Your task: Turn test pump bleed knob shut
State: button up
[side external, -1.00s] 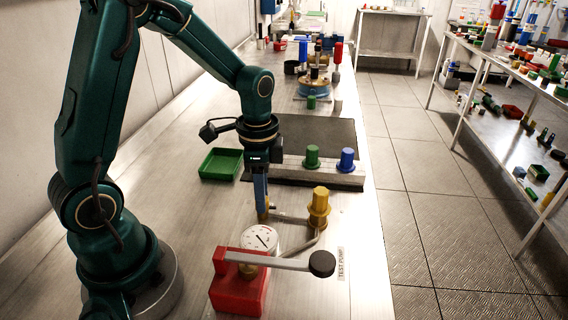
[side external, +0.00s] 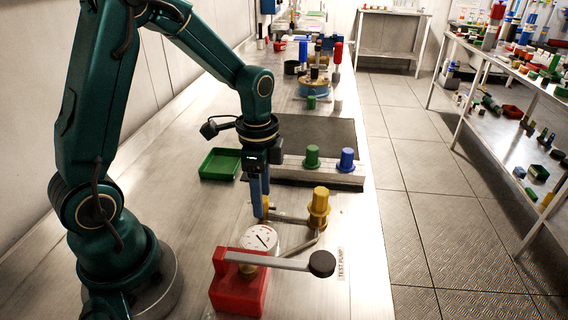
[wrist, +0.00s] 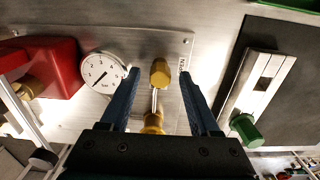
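The small yellow bleed knob (side external: 266,206) stands at the end of a thin pipe on the bench, left of a taller yellow fitting (side external: 319,207). My gripper (side external: 261,212) points straight down at the knob, and its blue fingers partly hide it. In the wrist view, the knob (wrist: 160,72) sits between the two fingertips of my gripper (wrist: 160,78), with a gap on both sides. The gripper is open. The taller fitting (wrist: 153,122) shows below the knob there.
The red test pump (side external: 238,290), with its lever (side external: 280,262) and round gauge (side external: 260,239), stands in front of the gripper. A rail with green (side external: 312,157) and blue (side external: 347,160) plugs lies behind. A green tray (side external: 220,164) is at the left.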

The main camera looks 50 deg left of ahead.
jog(key=shift+r, duration=2.6)
jog(key=shift+r, duration=0.15)
jog(key=s+d+r+n+t, duration=0.5)
jog(key=s+r+n, duration=0.1)
jog(key=s+n, duration=0.3)
jog(key=shift+s+d+r+t, duration=0.2)
jog(key=shift+s+t, duration=0.1)
